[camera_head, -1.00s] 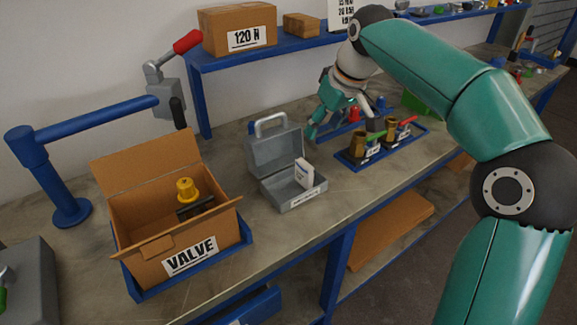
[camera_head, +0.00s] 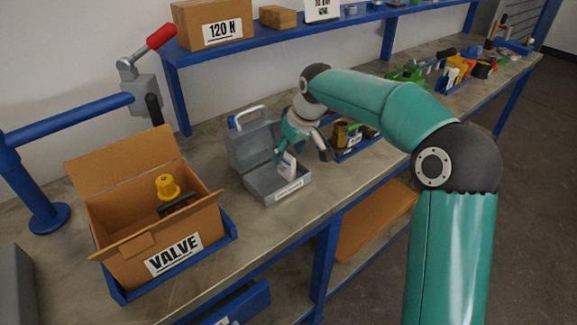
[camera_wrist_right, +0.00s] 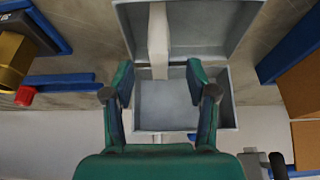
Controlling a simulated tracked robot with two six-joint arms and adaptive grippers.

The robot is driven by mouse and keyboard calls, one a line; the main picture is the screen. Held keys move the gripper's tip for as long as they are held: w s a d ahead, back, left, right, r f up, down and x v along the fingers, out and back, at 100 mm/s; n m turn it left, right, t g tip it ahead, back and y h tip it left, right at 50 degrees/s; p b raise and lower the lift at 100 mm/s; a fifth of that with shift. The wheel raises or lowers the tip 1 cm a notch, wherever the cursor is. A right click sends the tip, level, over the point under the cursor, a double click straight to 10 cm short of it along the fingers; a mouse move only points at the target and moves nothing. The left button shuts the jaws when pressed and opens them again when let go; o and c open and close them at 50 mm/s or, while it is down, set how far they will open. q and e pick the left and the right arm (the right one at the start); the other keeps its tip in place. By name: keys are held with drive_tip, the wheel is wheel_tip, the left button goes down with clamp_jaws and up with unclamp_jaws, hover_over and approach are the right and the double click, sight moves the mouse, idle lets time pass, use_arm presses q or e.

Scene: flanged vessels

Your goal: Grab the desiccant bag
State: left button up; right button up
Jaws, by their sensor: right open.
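The white desiccant bag (camera_head: 289,166) stands upright in the open grey metal case (camera_head: 283,192) on the bench. My right gripper (camera_head: 302,153) is over the case, close to the bag and partly in front of it. In the right wrist view the bag (camera_wrist_right: 158,42) shows as a narrow white strip lined up with the gap between the two spread teal fingers (camera_wrist_right: 160,78). Clear gaps show on both sides of the bag, and the gripper is open and empty. My left gripper is not in view.
The case's raised lid (camera_head: 253,142) stands behind the gripper. A cardboard VALVE box (camera_head: 125,265) is at the left. A blue tray (camera_head: 350,156) with brass fittings is just right of the case. A blue shelf (camera_head: 290,36) runs above the bench.

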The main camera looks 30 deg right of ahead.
sight(287, 155)
drive_tip(key=shift+x, duration=1.55)
clamp_jaws()
